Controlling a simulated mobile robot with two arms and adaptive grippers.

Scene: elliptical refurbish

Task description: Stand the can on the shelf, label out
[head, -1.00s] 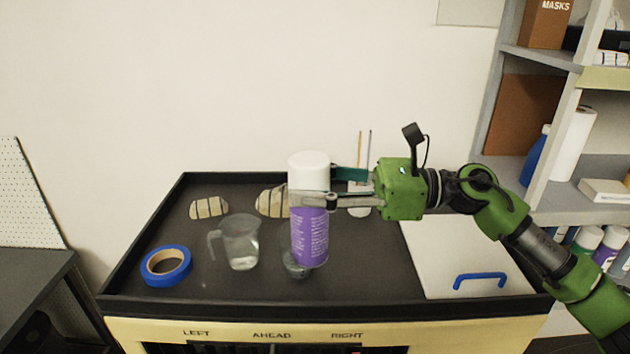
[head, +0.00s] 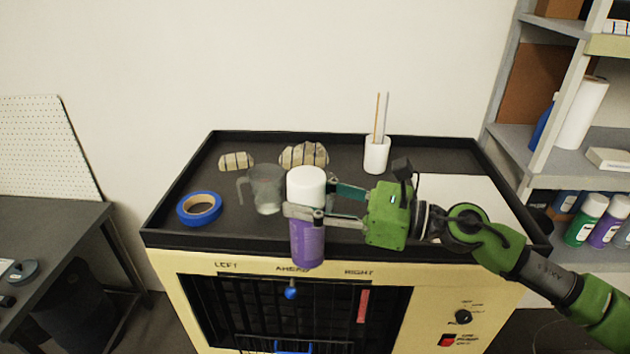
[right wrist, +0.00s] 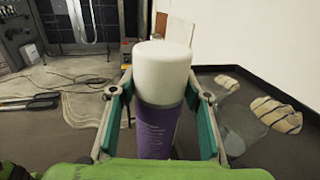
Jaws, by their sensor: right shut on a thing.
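The can (head: 308,246) is purple with a white cap and stands upright in the jaws of my right gripper (head: 312,213). My right gripper is shut on it near the top, at the front edge of the black tray top. In the right wrist view the can (right wrist: 158,130) sits between both fingers, with faint print on its purple side. The shelf (head: 560,150) is at the right, grey, with several levels. On a lower level stand a green can (head: 586,222) and a purple can (head: 608,226), both with white caps. My left gripper is not in view.
A white panel (head: 470,195) lies at right. A paper roll (head: 580,112) and white box (head: 608,159) occupy the middle shelf.

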